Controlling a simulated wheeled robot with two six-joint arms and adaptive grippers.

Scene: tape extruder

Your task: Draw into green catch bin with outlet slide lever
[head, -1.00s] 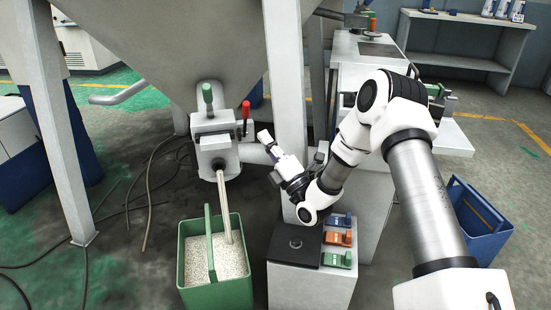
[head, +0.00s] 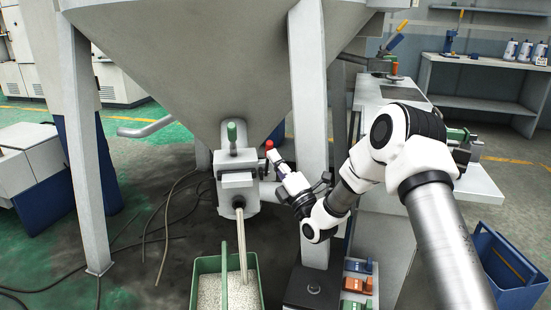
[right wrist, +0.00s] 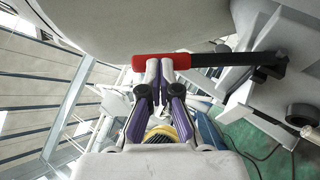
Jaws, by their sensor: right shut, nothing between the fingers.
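A pale stream (head: 241,240) runs from the spout into the green catch bin (head: 198,285), which holds whitish granules. My right gripper (head: 273,153) is at the red handle. In the right wrist view, the red handle (right wrist: 142,62) lies across the fingertips of my right gripper (right wrist: 160,68), which is shut with nothing between the fingers. Whether the tips touch the handle is unclear. My left gripper is out of view.
A hopper leg (head: 308,120) stands just behind my right arm. A pedestal with a black top (head: 312,290) and blue, orange and green blocks is right of the bin. A blue bin (head: 510,270) stands at far right. Hoses lie on the floor at left.

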